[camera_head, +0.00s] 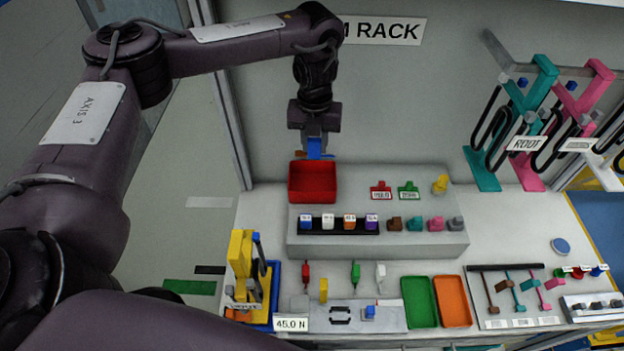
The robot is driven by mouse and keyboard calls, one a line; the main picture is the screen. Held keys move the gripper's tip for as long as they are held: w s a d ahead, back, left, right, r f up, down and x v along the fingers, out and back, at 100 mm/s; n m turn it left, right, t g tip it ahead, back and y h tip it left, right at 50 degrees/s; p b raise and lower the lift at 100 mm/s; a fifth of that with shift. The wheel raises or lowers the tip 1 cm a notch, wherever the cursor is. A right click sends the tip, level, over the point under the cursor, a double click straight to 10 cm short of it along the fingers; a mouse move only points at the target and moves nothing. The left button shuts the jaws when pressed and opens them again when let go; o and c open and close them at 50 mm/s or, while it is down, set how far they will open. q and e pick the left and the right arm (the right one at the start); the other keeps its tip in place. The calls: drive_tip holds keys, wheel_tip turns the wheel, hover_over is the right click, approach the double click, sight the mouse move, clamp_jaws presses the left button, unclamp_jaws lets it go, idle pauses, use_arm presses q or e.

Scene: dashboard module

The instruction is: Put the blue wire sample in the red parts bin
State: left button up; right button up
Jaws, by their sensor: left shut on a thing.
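The red parts bin (312,198) stands at the back left of the raised grey block. My left gripper (314,154) reaches down from above at the back edge of this bin. It is shut on a small blue piece, the blue wire sample (314,147), between orange-tipped fingers. The piece shows above the bin's back rim. How far it is above or behind the bin is hard to tell. The bin's inside looks empty where I see it. My right gripper is not in view.
The grey block (380,250) also carries red and green tags (409,190), a black strip of labelled cubes (340,224) and several coloured pieces. Green (419,302) and orange (453,301) trays lie in front. A yellow fixture (242,258) stands front left. Teal and pink hangers (535,110) are at right.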

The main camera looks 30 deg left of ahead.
use_arm(q)
drive_tip(key=m, duration=0.1)
drive_tip(key=a+m+p, duration=0.1)
drive_tip(key=m, duration=0.2)
drive_tip(key=shift+w+a+f+m, duration=0.2)
drive_tip(key=shift+w+a+m, duration=0.1)
drive_tip(key=shift+w+a, duration=0.1)
wheel_tip(320, 180, down, 7)
drive_tip(key=a+m+b, duration=0.1)
drive_tip(key=m+b, duration=0.2)
drive_tip(key=b, duration=0.2)
drive_tip(key=shift+r, duration=0.15)
drive_tip(key=shift+w+a, duration=0.1)
drive_tip(key=o, duration=1.2)
drive_tip(key=shift+c, duration=0.2)
wheel_tip(320, 180, up, 8)
drive_tip(key=shift+p, duration=0.35)
